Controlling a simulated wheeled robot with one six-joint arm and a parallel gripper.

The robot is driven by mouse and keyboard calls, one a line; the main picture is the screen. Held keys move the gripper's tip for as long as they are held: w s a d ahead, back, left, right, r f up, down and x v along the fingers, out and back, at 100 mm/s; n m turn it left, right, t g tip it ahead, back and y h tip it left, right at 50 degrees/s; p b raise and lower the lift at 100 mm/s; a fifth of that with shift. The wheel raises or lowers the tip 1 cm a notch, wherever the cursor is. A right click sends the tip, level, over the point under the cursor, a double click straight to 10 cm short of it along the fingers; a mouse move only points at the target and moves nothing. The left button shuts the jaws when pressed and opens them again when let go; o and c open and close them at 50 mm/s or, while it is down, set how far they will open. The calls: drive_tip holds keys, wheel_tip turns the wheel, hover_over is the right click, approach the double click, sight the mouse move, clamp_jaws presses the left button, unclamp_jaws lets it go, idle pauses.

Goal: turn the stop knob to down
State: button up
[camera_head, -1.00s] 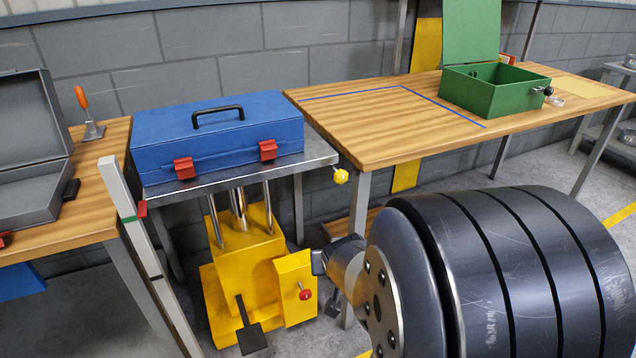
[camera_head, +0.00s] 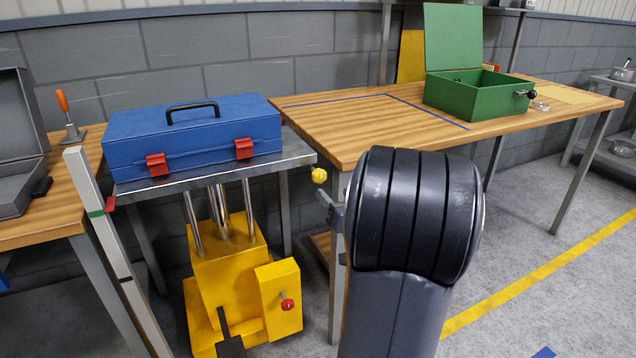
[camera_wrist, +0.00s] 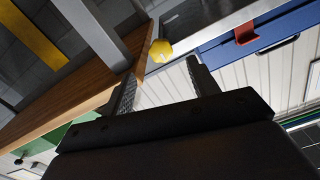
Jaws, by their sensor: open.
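A faceted yellow knob (camera_head: 319,175) sticks out from the right front corner of the metal lift platform (camera_head: 215,172). In the wrist view the yellow knob (camera_wrist: 161,50) shows beyond the fingertips, roughly in line with the gap between them. My gripper (camera_head: 330,208) is just below and right of the knob in the head view, partly hidden behind my arm. In the wrist view my gripper (camera_wrist: 161,76) is open and empty, apart from the knob. A red-tipped lever (camera_head: 287,304) sits on the yellow box of the lift. No label tells which one is the stop knob.
A blue case (camera_head: 195,138) lies on the platform. The right wooden table (camera_head: 345,135) carries an open green box (camera_head: 478,98); its left leg stands close to my gripper. A pale post (camera_head: 105,240) stands left of the lift. Open floor lies to the right.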

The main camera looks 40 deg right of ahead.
sight(321, 180)
drive_tip(key=b+x, duration=0.1)
drive_tip(key=x, duration=0.8)
drive_tip(key=shift+w, duration=0.15)
drive_tip(key=c, duration=1)
